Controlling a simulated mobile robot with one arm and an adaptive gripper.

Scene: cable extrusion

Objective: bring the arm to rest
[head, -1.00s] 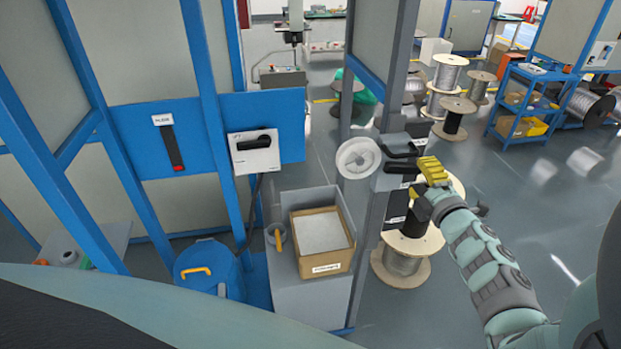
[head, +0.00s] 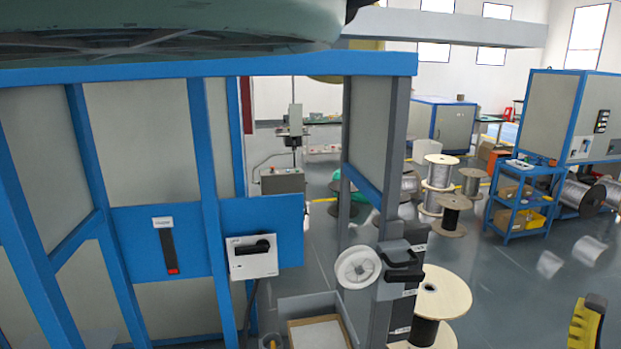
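My gripper (head: 588,322), yellow and black, shows only in part at the bottom right corner of the head view. It is over the grey floor, apart from the machine and the spools. The frame's edge cuts off the rest of it and most of my arm. I cannot make out its fingertips or anything held in them.
A blue-framed machine with a white switch box (head: 252,257) stands at left. A white wheel (head: 358,267) and a black handle (head: 401,254) are on its grey post. A wooden spool (head: 443,291) stands beside the post. A blue cart (head: 524,200) stands further back.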

